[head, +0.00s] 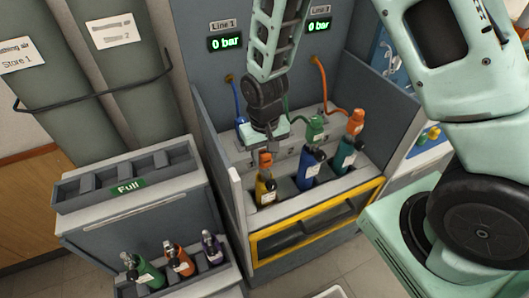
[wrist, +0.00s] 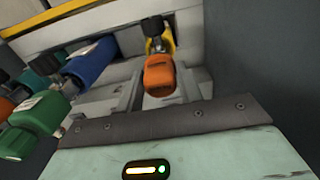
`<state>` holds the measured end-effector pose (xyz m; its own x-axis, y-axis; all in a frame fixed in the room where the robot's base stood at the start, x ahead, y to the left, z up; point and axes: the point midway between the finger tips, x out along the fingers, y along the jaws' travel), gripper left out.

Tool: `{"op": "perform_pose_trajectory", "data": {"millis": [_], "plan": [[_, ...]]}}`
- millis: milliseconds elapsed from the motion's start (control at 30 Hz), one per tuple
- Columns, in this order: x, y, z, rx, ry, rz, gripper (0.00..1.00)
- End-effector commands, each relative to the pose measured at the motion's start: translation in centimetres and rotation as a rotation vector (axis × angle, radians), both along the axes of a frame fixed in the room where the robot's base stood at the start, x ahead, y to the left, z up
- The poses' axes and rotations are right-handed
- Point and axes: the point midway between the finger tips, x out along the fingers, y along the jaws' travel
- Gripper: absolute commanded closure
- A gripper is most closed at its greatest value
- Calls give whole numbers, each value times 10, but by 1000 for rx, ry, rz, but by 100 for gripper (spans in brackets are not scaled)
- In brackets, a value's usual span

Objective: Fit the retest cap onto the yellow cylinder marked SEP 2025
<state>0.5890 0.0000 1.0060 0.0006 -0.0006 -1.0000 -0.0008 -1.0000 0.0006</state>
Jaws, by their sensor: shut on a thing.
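The yellow cylinder (head: 266,190) stands in the left place of the bench's cylinder row, with a white label too small to read. Part of it shows in the wrist view (wrist: 155,40) with a black valve. An orange cap-like piece (head: 265,160) is just above its top; in the wrist view the orange piece (wrist: 160,76) sits between the grey fingers, partly overlapping the cylinder. My gripper (head: 265,150) points down over the cylinder and is shut on this piece. I cannot tell whether the piece touches the cylinder.
A blue cylinder (head: 308,170) and a teal cylinder (head: 346,158) stand to the right, close by. Hoses with a green connector (head: 316,128) and orange connector (head: 355,121) rise behind. The bench's side wall (head: 237,210) is near on the left. The rack marked Full (head: 75,195) looks empty.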

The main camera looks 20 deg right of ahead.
Motion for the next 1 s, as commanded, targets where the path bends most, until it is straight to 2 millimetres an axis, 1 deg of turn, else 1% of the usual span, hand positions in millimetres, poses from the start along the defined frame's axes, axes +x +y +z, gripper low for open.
{"op": "perform_pose_trajectory", "data": {"millis": [1000], "plan": [[0, 0, -16, 0, -1, 0, 86]]}}
